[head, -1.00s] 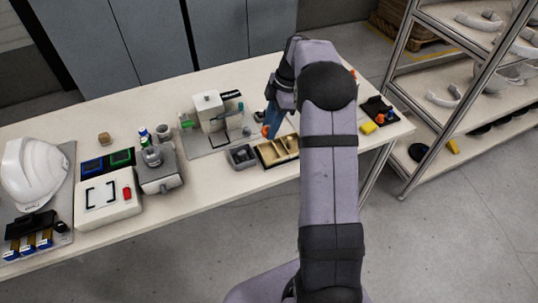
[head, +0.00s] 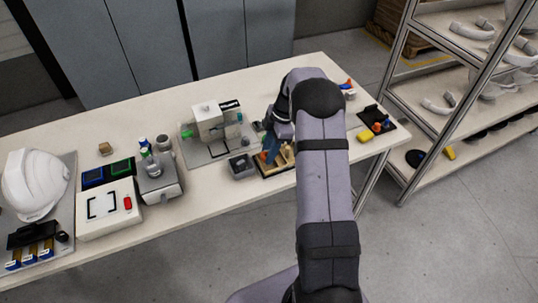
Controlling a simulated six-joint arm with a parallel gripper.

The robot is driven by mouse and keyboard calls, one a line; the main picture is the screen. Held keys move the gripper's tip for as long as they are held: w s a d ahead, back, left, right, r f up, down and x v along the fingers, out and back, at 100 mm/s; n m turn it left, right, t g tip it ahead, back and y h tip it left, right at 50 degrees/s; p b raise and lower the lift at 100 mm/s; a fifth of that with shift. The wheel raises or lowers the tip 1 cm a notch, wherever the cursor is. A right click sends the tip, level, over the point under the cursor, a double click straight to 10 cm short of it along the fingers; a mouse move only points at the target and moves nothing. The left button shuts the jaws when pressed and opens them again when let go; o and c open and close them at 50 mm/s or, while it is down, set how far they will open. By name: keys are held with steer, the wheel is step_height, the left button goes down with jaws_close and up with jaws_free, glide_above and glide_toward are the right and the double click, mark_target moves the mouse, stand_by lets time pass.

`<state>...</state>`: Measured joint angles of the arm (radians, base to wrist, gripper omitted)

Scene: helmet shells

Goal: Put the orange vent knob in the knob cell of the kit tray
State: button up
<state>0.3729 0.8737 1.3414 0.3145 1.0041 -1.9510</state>
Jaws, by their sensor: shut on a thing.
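The kit tray (head: 262,172), tan with a dark edge and divided into cells, lies near the front edge of the table, partly hidden behind my arm. My gripper (head: 267,153) points down at the left part of the tray, with its blue fingers over or in it. The orange vent knob (head: 264,156) shows as a small orange spot at the fingertips, and the gripper is shut on it. I cannot tell whether the knob touches the tray floor or which cell it is over.
A grey bin (head: 241,167) stands just left of the tray. A white machine (head: 209,119) on a grey mat is behind it. A white helmet (head: 33,182) is at far left.

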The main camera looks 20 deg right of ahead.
steer(key=shift+f+p, duration=0.3)
steer(key=shift+f, duration=1.05)
steer(key=shift+f, duration=0.15)
steer(key=o, duration=0.7)
steer(key=shift+o, duration=0.2)
steer(key=b+v, duration=0.3)
steer(key=v, duration=0.9)
